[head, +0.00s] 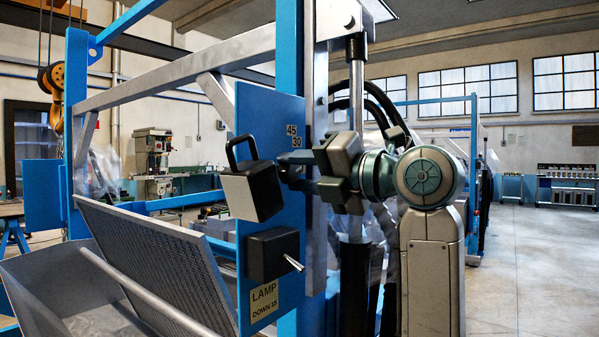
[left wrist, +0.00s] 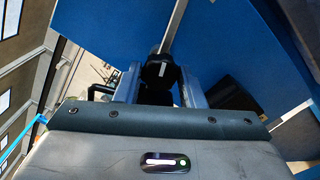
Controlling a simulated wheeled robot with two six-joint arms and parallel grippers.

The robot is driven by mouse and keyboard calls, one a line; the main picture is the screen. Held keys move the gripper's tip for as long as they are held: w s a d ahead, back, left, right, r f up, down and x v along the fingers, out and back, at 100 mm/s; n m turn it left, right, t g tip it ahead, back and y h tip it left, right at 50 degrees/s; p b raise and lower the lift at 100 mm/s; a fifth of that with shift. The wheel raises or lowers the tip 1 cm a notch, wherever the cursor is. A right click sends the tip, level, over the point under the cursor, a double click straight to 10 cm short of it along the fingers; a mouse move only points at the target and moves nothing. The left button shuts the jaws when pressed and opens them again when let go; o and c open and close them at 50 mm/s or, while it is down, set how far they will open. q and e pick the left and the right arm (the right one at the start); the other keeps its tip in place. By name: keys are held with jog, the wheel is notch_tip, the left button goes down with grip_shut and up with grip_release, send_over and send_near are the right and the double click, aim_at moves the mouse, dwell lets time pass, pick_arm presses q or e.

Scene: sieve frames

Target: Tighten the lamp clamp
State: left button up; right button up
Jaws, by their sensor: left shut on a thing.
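The lamp (head: 252,190) is a boxy head with a black handle, tilted on a blue upright plate (head: 275,125). A sign (head: 264,301) below reads "LAMP DOWN 15". Scale marks "45" and "30" (head: 293,136) are on the plate above the clamp. My left gripper (head: 312,172) is level with the lamp, at its right side, and shut on the dark clamp knob. The knob (left wrist: 160,72) shows between the fingers in the left wrist view, black with a white mark. In the head view the gripper mostly hides the knob. My right gripper is not in view.
A black switch box (head: 270,255) with a metal toggle sits just below the lamp. A perforated sieve screen (head: 155,265) slopes at lower left. Blue frame posts stand close around. The floor (head: 530,270) at right is clear.

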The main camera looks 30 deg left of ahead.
pick_arm(q)
jog(key=shift+m, duration=2.3)
jog(key=o, duration=0.7)
